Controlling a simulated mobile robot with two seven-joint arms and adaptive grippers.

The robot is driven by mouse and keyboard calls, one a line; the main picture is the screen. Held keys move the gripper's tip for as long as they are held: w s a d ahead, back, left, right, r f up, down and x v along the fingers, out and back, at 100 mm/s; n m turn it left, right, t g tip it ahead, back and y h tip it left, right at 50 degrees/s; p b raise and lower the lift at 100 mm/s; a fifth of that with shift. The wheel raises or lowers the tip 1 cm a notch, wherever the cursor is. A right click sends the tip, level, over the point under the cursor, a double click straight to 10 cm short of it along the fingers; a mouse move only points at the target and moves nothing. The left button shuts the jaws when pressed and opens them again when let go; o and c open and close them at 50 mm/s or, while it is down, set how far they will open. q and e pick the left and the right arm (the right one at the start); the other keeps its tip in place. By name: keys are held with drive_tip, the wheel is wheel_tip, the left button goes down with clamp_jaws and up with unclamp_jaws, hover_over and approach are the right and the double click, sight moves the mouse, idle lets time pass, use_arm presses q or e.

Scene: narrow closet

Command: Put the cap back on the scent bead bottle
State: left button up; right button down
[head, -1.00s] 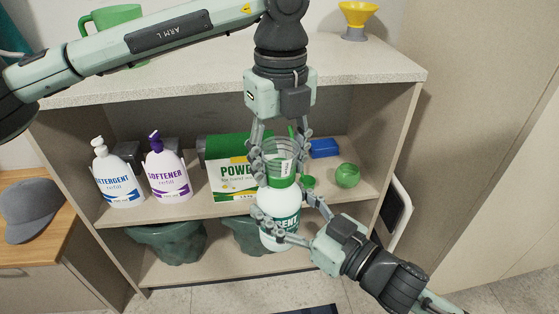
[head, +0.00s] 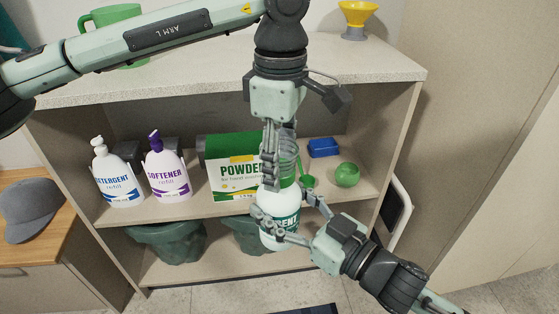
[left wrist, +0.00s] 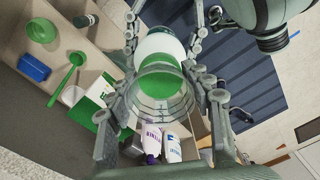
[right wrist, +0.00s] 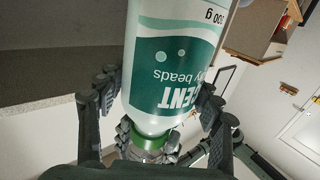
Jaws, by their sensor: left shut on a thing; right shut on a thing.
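The scent bead bottle (head: 280,222) is white with a teal label and a green collar. It stands slightly tilted in front of the shelf; the right wrist view shows its label (right wrist: 172,75) large. My right gripper (head: 283,228) is shut around the bottle's body. My left gripper (head: 272,170), pointing down from above, is shut on the clear ribbed cap (head: 287,148). The left wrist view shows the cap (left wrist: 162,84) between the fingers, lined up over the green collar. The cap is at the bottle's top; whether it is fully seated I cannot tell.
Behind on the shelf stand a detergent bottle (head: 117,175), a softener bottle (head: 168,172) and a powder box (head: 231,170). A green scoop (head: 308,180), a green round object (head: 347,175) and a blue box (head: 323,147) lie to the right. Green bins (head: 165,243) sit below.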

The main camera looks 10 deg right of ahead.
use_arm(q)
drive_tip(key=m, duration=0.9)
drive_tip(key=o, duration=1.3)
drive_tip(key=shift+r, duration=0.1)
drive_tip(key=shift+r, duration=2.15)
drive_tip(key=shift+c, duration=0.2)
